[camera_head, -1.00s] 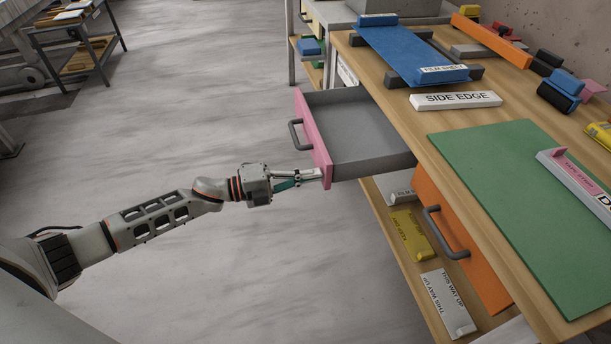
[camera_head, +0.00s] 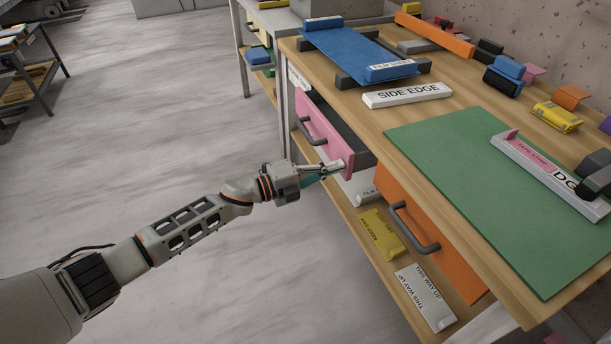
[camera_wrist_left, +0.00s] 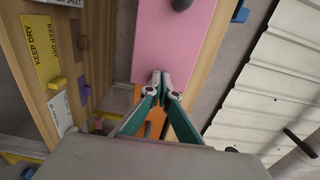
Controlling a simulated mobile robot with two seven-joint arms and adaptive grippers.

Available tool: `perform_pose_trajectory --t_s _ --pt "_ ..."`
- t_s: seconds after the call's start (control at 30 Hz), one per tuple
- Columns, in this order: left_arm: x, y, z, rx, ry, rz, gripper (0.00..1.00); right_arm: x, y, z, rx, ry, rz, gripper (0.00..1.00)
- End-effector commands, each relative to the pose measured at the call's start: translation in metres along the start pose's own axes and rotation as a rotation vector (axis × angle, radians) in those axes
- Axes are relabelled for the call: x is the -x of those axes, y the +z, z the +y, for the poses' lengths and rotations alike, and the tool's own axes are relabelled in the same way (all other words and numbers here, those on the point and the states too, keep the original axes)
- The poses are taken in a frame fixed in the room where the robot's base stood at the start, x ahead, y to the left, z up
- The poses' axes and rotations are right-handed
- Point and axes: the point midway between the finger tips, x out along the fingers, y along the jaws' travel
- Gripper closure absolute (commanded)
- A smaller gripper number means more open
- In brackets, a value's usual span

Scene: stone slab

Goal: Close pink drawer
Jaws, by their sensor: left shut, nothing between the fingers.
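The pink drawer (camera_head: 325,146) is under the wooden tabletop, with its pink front standing a little out from the bench and a strip of its grey inside showing. Its dark handle (camera_head: 312,131) is on the front. My left gripper (camera_head: 340,170) is shut and empty, with its fingertips at the lower near corner of the pink front, seemingly touching it. In the left wrist view the shut fingertips (camera_wrist_left: 161,76) lie over the near end of the pink front (camera_wrist_left: 175,42). My right gripper does not show.
An orange drawer (camera_head: 425,239) with a dark handle sits beside the pink one. A lower shelf (camera_head: 345,207) holds a yellow pack (camera_head: 381,234) and white packs. The tabletop carries a green mat (camera_head: 490,190) and a SIDE EDGE block (camera_head: 407,95). Open floor lies left.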

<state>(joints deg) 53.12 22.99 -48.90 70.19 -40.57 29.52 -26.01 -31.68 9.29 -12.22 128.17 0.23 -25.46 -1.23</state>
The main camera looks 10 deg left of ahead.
Motion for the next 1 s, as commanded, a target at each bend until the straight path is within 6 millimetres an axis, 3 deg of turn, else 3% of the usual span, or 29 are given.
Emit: perform_pose_trajectory --t_s 0.1,0.33,0.57,1.0 --pt "-0.029 -0.001 0.006 0.004 0.003 0.001 1.00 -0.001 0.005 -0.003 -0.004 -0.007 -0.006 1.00" --pt "-0.059 0.000 0.004 0.002 0.002 0.000 1.00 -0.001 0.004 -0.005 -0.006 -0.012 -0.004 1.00" --pt "-0.068 0.000 0.001 -0.001 0.001 -0.001 1.00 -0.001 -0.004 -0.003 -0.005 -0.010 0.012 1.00" --pt "-0.065 0.002 -0.002 -0.003 -0.001 -0.002 1.00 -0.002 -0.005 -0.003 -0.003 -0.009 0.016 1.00"
